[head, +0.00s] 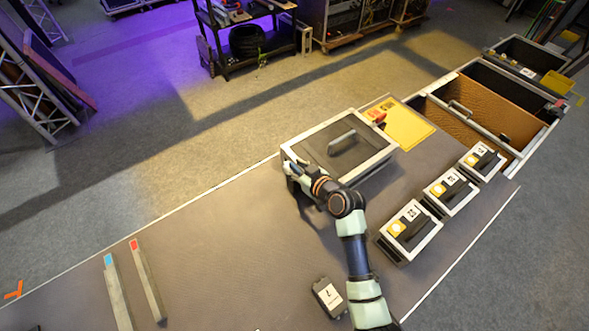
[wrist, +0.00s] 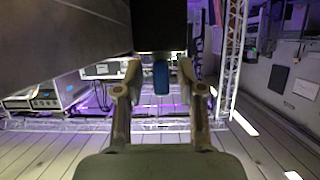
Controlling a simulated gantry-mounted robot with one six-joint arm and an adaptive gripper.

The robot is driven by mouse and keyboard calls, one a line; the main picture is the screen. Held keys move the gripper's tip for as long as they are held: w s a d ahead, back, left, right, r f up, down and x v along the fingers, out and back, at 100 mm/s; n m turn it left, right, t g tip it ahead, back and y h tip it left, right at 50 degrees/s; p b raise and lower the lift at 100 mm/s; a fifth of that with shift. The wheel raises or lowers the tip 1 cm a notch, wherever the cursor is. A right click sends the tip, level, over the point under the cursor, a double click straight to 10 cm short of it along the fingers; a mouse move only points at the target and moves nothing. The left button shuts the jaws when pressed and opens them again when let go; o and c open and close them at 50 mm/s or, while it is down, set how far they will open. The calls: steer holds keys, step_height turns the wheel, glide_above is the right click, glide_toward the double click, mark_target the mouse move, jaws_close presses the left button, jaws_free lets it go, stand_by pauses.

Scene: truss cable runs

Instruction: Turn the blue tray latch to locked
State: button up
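The blue latch (wrist: 161,77) shows in the wrist view as a short upright blue piece below a dark box edge. My gripper (wrist: 160,74) is open, with one finger on each side of the latch and a visible gap on both sides. In the head view my gripper (head: 294,172) is at the left end of a light-framed tray (head: 318,150) with a dark top and a grey handle. The latch is mostly hidden by my gripper there, so its turned position cannot be told.
Three numbered boxes (head: 408,229) stand right of my arm. A yellow sheet (head: 408,128) lies behind the tray. A dark labelled block (head: 328,296) is near the front. Two bars with blue (head: 117,290) and red (head: 147,278) ends lie left. The table between is clear.

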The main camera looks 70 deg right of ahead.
steer(key=shift+w, duration=0.1)
jaws_close()
